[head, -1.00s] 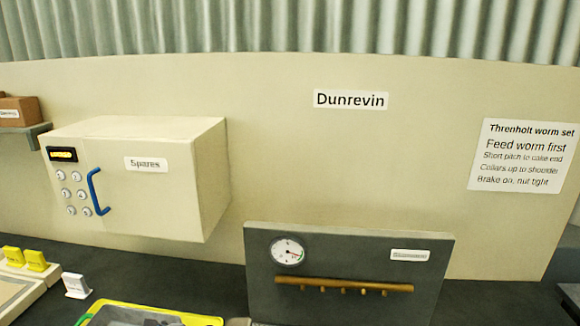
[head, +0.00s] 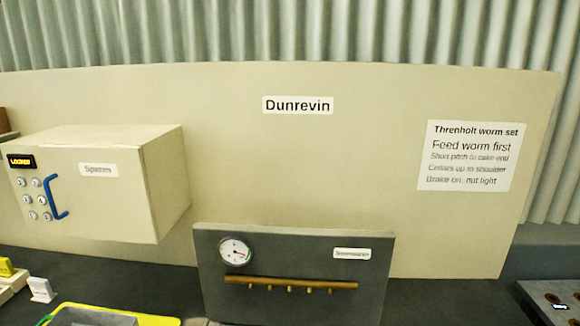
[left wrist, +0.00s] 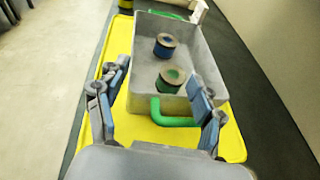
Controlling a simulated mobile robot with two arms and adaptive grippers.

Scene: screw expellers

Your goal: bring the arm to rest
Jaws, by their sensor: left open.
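My left gripper (left wrist: 156,98) shows in the left wrist view with its two fingers wide apart. It is open, with one finger on each side of the green handle (left wrist: 176,121) of a grey bin (left wrist: 193,50). I cannot tell whether a finger touches the handle. The bin stands on a yellow tray (left wrist: 232,146) and holds a blue-centred spool (left wrist: 165,46) and a green-centred spool (left wrist: 171,79). No arm or gripper shows in the head view, and my right gripper is in neither view.
In the head view, a Spares cabinet (head: 115,190) with a blue handle is at left. A dark panel (head: 300,262) with a gauge and brass bar stands in the middle. The yellow tray's edge (head: 150,319) shows at bottom left. A grey block (head: 548,300) is at bottom right.

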